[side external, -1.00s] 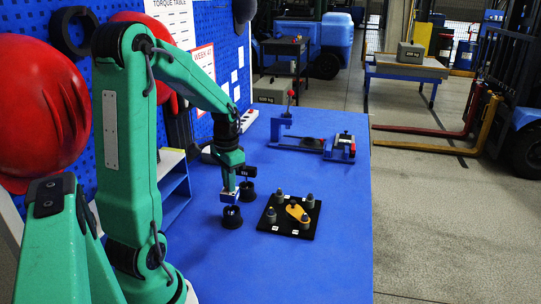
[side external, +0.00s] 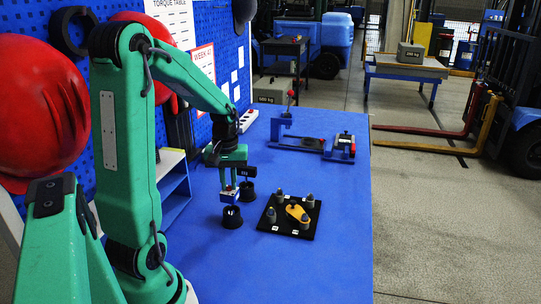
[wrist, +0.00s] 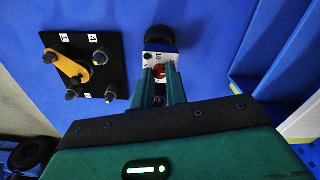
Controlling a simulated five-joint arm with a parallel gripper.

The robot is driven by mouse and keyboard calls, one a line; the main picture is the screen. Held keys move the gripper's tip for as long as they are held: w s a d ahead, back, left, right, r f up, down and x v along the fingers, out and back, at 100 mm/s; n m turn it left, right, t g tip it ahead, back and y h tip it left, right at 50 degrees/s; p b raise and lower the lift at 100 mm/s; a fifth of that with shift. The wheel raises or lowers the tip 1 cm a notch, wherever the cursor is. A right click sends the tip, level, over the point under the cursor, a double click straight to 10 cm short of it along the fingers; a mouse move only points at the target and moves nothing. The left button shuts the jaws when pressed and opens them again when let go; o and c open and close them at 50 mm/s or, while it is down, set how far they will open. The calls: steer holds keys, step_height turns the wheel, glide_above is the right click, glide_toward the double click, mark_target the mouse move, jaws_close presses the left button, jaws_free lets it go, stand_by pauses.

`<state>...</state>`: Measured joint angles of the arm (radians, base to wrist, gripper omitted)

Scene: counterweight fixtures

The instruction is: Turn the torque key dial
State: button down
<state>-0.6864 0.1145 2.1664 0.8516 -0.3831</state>
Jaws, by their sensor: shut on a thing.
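The torque key is a small block with a white face (wrist: 151,59) and a red dial (wrist: 159,69), seen in the wrist view. In the side view its blue and white body (side external: 229,196) stands upright over a black round holder (side external: 232,217). My gripper (wrist: 160,76) points down at it, with its two fingers closed around the red dial. The fingers partly hide the dial. In the side view my gripper (side external: 229,187) meets the top of the key, and the grip there is too small to make out.
A second black cup (side external: 248,191) stands close behind. To the right lies a black plate (side external: 290,231) with several grey pegs and an orange link (side external: 297,212). A blue fixture (side external: 302,143) is farther back. The right side of the blue table (side external: 340,230) is clear.

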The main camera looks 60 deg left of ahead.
mark_target(229, 187)
steer(key=n, duration=0.5)
stand_by(0.4)
steer(key=c, duration=1.4)
jaws_free()
steer(key=shift+r, duration=0.15)
steer(key=shift+r, duration=3.75)
